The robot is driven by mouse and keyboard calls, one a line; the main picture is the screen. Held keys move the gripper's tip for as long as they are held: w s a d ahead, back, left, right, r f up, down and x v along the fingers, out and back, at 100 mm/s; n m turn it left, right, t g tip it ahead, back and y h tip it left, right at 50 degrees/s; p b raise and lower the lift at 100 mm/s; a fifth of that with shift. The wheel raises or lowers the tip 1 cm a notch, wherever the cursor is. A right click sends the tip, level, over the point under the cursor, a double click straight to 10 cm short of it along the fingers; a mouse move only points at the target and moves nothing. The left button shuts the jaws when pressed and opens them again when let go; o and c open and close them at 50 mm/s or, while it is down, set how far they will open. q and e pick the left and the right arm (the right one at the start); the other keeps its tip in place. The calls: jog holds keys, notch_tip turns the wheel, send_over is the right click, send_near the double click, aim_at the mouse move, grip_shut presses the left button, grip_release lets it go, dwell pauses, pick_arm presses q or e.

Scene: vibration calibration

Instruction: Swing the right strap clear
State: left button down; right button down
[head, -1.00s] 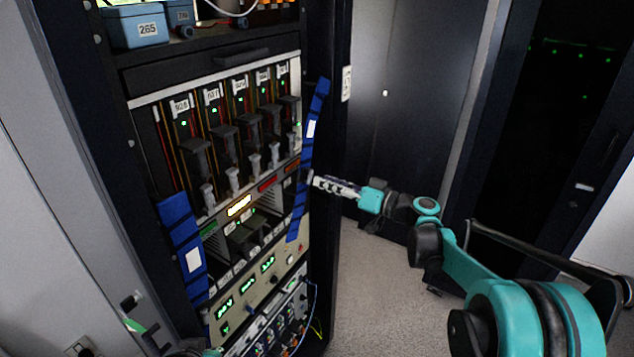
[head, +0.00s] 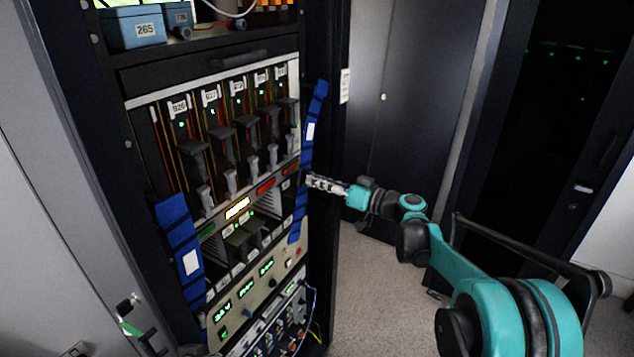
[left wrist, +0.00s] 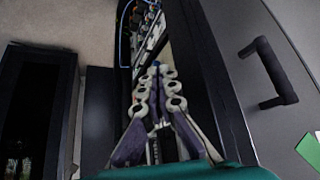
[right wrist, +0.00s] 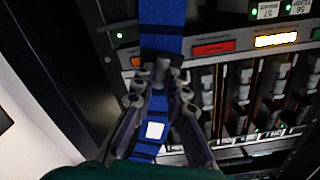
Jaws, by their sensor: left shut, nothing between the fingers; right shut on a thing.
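The right strap (head: 318,104) is a blue band with dark stripes and a white label, running down the right side of the rack front. My right gripper (head: 310,181) is at its middle, coming from the right. In the right wrist view the gripper (right wrist: 161,85) is shut on the strap (right wrist: 162,30), which runs above and below the fingers. The left strap (head: 174,212), also blue with a white label, hangs on the rack's left side. My left gripper (left wrist: 157,92) is shut and empty, low beside the rack in the left wrist view.
The rack (head: 325,250) holds card modules with handles (head: 222,145), lit displays (head: 237,208) and lower instruments with knobs and cables. Dark cabinets stand right. The floor (head: 375,290) between is clear.

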jog(key=w+d+n, duration=0.1)
jog(key=w, duration=0.1)
jog(key=w+d+f+n, duration=0.1)
jog(key=w+d, duration=0.1)
jog(key=w+d+n+p, duration=0.1)
jog(key=w, duration=0.1)
jog(key=shift+w+d+f+n, duration=0.1)
jog(key=shift+d+f+n, duration=0.15)
jog(key=shift+f+n, duration=0.15)
jog(key=c, duration=1.5)
grip_release()
jog(key=shift+c, duration=0.2)
jog(key=v, duration=1.2)
